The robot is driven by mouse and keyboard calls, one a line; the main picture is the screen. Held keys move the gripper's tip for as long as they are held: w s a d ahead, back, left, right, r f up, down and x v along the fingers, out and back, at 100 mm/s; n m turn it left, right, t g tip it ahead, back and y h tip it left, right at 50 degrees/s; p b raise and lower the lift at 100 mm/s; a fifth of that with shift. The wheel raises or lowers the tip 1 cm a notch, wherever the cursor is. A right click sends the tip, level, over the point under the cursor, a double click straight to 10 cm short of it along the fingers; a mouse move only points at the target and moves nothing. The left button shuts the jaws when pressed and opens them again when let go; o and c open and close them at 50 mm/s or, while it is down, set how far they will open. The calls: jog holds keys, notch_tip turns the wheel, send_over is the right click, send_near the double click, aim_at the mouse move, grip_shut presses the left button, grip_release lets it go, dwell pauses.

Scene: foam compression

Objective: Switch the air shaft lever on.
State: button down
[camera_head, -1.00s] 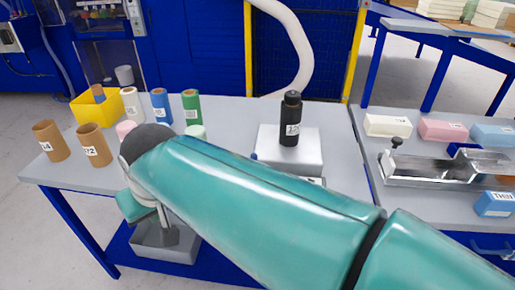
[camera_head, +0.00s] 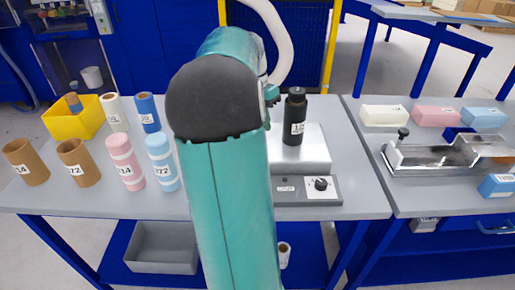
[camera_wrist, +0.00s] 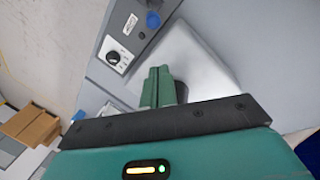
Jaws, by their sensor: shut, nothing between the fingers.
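A grey control box (camera_head: 293,190) sits at the table's front edge, with a small label and a black rotary knob (camera_head: 320,184) on a white plate. Behind it a black upright cylinder (camera_head: 295,118) with a white label stands on a silver metal block (camera_head: 313,150). I cannot tell for sure which part is the air shaft lever. My gripper (camera_head: 272,94) is mostly hidden behind my arm, just left of the cylinder's top. In the wrist view my green fingers (camera_wrist: 158,72) are shut and empty above the metal block (camera_wrist: 195,62); the knob (camera_wrist: 114,57) is to their left, apart.
Brown (camera_head: 76,162), pink (camera_head: 126,161) and light blue (camera_head: 162,161) rolls stand on the left, with a yellow bin (camera_head: 75,117) behind. A metal fixture (camera_head: 445,155) and foam blocks (camera_head: 436,116) lie on the right table. A white hose (camera_head: 283,45) hangs behind.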

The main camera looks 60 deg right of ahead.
jog(key=shift+m+g, duration=0.3)
jog(key=shift+m, duration=0.1)
jog(key=x, duration=0.3)
jog(key=d+x, duration=0.1)
jog(key=x, duration=0.6)
jog(key=shift+s+d+f, duration=0.15)
jog(key=shift+d, duration=0.05)
jog(key=a, duration=0.1)
jog(key=w+a, duration=0.1)
jog(key=a+r, duration=0.1)
jog(key=shift+w+a, duration=0.15)
jog(key=shift+a, duration=0.1)
jog(key=shift+a, duration=0.1)
jog(key=shift+a+r, duration=0.15)
